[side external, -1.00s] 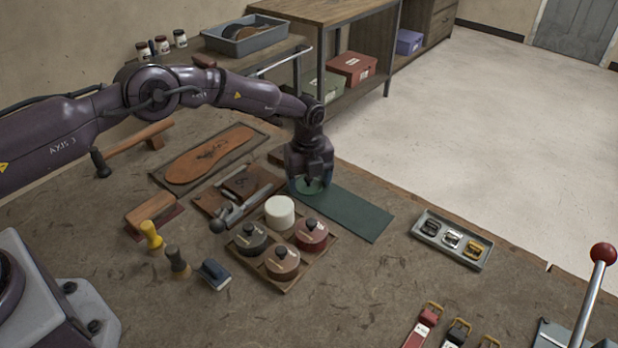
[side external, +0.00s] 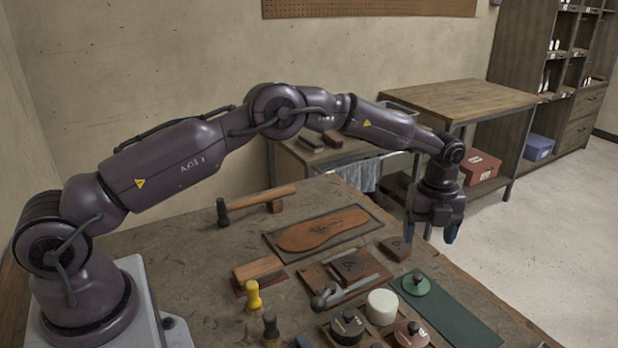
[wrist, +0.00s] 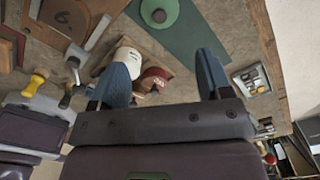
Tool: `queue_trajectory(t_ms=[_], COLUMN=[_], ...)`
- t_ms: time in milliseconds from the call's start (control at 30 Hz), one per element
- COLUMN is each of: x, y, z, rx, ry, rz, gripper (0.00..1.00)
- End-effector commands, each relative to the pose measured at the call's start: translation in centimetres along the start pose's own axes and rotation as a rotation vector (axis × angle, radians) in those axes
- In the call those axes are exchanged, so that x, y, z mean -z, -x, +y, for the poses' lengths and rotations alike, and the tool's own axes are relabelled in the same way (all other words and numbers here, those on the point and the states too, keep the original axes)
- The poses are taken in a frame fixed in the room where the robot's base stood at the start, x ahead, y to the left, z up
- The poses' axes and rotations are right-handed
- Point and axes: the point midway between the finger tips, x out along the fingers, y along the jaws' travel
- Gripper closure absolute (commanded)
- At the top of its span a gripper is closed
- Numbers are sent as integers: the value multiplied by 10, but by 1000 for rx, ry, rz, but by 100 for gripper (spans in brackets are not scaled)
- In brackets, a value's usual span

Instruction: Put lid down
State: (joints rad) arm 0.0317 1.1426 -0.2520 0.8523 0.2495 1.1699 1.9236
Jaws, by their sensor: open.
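The lid also shows at the top of the wrist view (wrist: 158,12), on the mat (wrist: 185,38). My gripper (side external: 432,230) is open and empty, raised clear above the mat and lid. In the wrist view its two blue fingers stand wide apart with nothing between them. A white round pot (side external: 381,306) without a coloured lid stands beside the mat.
Black-lidded (side external: 347,327) and red-lidded (side external: 411,334) pots stand close to the white pot. A hammer (side external: 345,290) and leather pieces lie left of the mat. A buckle tray (wrist: 250,80) lies right of the mat in the wrist view. The rest of the mat is bare.

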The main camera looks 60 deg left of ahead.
Motion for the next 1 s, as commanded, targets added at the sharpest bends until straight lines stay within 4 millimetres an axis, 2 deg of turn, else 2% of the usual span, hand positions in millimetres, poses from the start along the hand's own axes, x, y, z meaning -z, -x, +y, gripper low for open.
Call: queue_trajectory(t_ms=[67, 167, 267, 367, 500, 567, 700, 833, 1000], x=[0, 2, 6, 14, 28, 36, 56, 77, 107], y=[5, 29, 72, 121, 179, 200, 236, 254, 253], z=[0, 4, 16, 38, 82, 104, 160, 216, 284], rx=[4, 22, 53, 96, 167, 201, 284, 363, 457], ry=[12, 74, 205, 386, 663, 785, 1079, 1356, 1711], rz=[-3, -19, -45, -69, -87, -87, -68, -20, 89], gripper=[28, 28, 28, 28, 28, 28, 28, 28, 28])
